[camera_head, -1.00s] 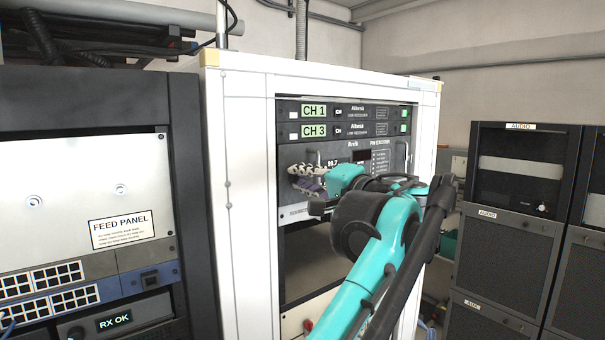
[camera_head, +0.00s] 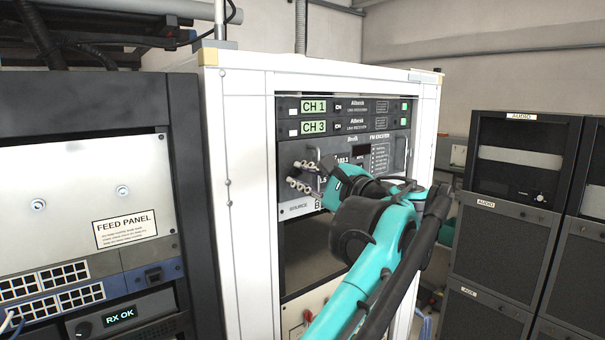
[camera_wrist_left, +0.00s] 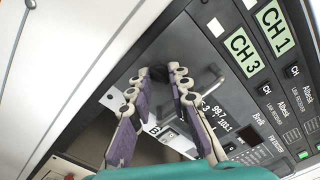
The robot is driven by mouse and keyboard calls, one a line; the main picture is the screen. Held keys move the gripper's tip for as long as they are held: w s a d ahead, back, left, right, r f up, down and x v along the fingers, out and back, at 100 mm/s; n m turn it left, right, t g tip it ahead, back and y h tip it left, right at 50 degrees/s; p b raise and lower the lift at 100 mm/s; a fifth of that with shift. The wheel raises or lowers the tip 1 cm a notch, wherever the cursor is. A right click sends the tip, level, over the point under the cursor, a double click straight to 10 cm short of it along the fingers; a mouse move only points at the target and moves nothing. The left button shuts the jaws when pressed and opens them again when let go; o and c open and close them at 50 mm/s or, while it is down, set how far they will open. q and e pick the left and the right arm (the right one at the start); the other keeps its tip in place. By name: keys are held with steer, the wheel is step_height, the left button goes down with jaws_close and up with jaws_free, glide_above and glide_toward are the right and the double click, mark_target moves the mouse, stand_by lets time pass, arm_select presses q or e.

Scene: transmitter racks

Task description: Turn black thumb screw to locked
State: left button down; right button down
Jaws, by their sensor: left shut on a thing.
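The black thumb screw (camera_wrist_left: 158,73) shows in the left wrist view as a dark round part between my fingertips, on the grey FM exciter panel (camera_head: 332,148). My left gripper (camera_head: 293,174) is at the left side of that panel in the head view, and its pale-jointed, purple-padded fingers also show in the left wrist view (camera_wrist_left: 163,74). The fingers are shut on the thumb screw, one on each side. In the head view the fingers hide the screw. I cannot read its locked or unlocked marking. My right gripper is in neither view.
Two receivers marked CH 1 (camera_head: 314,107) and CH 3 (camera_head: 314,127) sit just above the exciter. A panel handle (camera_wrist_left: 213,78) stands close beside the fingers. The white cabinet frame (camera_head: 240,200) borders the panel on the left. Below is an open dark bay (camera_head: 305,248).

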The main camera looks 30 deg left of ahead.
arm_select(q)
steer(key=shift+f+m, duration=0.15)
steer(key=shift+m, duration=0.95)
steer(key=c, duration=1.4)
jaws_free()
steer(key=v, duration=1.2)
